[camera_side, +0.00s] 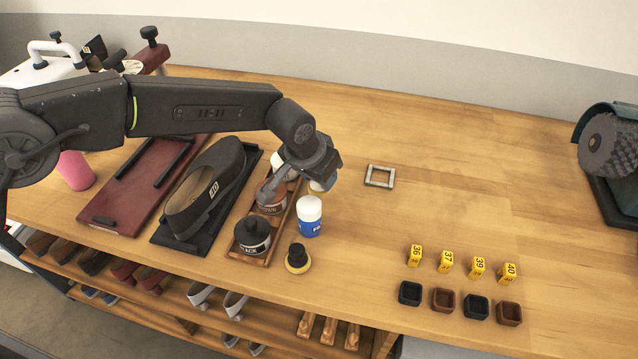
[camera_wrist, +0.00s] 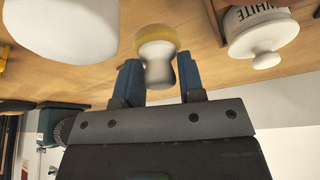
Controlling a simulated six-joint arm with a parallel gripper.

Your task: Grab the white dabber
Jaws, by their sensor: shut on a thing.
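The white dabber (camera_wrist: 157,72), with a pale handle and a yellowish pad, is between the two blue fingers of my gripper (camera_wrist: 159,80) in the wrist view. The fingers are shut on its narrow handle. In the side view my gripper (camera_side: 322,180) is to the right of the wooden jar rack (camera_side: 266,250), and only a bit of the dabber shows under it. I cannot tell whether the pad touches the table. The jar marked WHITE (camera_wrist: 262,35) is close by in the wrist view, with its lid on.
A blue bottle with a white cap (camera_side: 310,216) stands just in front of my gripper. A black dabber (camera_side: 297,258) stands nearer the front edge. The black jar (camera_side: 252,236) and brown jar (camera_side: 270,196) are in the rack. Bare table lies right, around a small grey frame (camera_side: 380,176).

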